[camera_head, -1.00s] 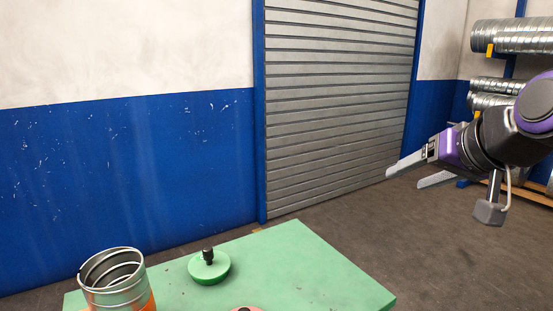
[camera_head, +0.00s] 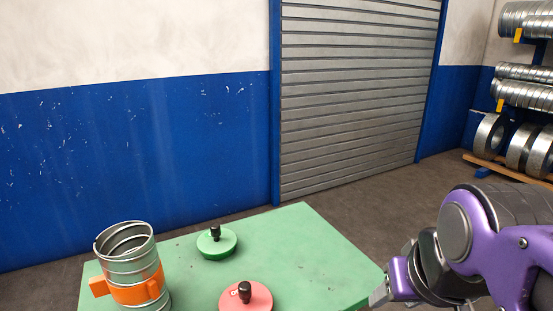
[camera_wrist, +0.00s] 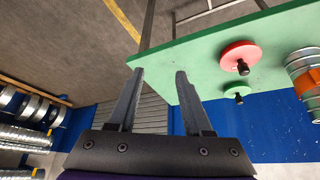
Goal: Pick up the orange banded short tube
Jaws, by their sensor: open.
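The orange banded short tube (camera_head: 131,266) is a ribbed metal tube with an orange band and side tabs. It stands upright on the left part of the green table (camera_head: 313,253) in the head view. It also shows at the right edge of the wrist view (camera_wrist: 304,72), partly cut off. My gripper is open and empty in the wrist view (camera_wrist: 160,82), its two fingers apart near the table's edge, well away from the tube. In the head view my arm is at the lower right, and the fingers are mostly cut off or hidden.
A green disc with a black knob (camera_head: 216,243) and a red disc with a black knob (camera_head: 246,297) lie on the table, right of the tube. A grey roller shutter (camera_head: 360,95) and a blue wall (camera_head: 150,150) stand behind. Racked metal ducts (camera_head: 525,92) are at the far right.

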